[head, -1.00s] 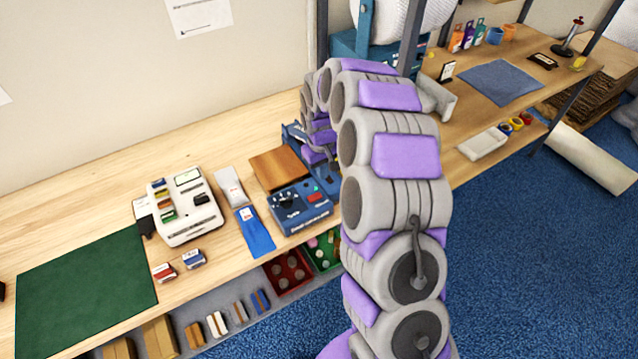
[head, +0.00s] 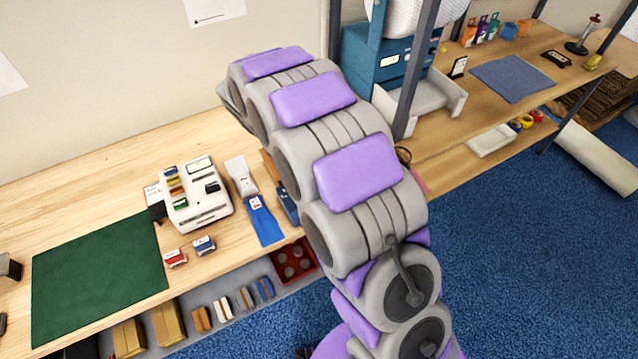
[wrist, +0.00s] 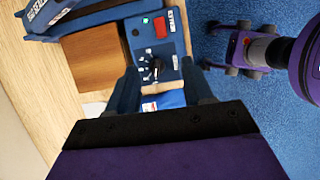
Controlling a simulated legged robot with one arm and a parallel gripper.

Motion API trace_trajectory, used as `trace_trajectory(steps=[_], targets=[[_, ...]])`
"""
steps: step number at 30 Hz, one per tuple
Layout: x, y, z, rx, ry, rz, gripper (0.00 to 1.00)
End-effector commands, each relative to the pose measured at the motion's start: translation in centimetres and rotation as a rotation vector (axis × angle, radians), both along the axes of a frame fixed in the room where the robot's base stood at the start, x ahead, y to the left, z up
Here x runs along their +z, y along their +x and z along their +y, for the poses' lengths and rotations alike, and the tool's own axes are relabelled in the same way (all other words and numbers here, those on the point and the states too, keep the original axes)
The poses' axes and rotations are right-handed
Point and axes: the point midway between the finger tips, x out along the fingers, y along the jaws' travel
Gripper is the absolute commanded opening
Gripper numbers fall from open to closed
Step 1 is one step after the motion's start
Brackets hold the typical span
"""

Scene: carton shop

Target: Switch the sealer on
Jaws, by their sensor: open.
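The sealer's blue control panel (wrist: 172,45) shows in the wrist view, with a red rocker switch (wrist: 160,27), a small green lamp (wrist: 146,20) beside it and a black dial (wrist: 152,68). I cannot tell which way the switch is tipped. My gripper (wrist: 168,84) is open and empty, its two dark fingers pointing at the dial end of the panel; the red switch lies farther up the picture, beyond the fingertips. In the head view my arm hides nearly all of the sealer; only a blue corner (head: 286,205) shows. My gripper is hidden there.
A brown wooden plate (wrist: 95,58) lies beside the panel. In the head view a blue pouch (head: 265,222), a white machine (head: 200,205) and a green mat (head: 95,280) lie on the bench. A teal machine (head: 385,65) stands at the back beside a grey post.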

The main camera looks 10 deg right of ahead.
Motion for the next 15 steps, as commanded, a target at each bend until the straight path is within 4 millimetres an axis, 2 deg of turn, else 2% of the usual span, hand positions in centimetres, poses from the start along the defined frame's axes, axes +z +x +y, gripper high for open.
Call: trace_trajectory(steps=[5, 15], targets=[[-1.1, 0.1, -0.4, 0.030, -0.008, 0.009, 0.51], [-7.0, 0.7, -2.6, 0.025, -0.012, 0.013, 0.51]])
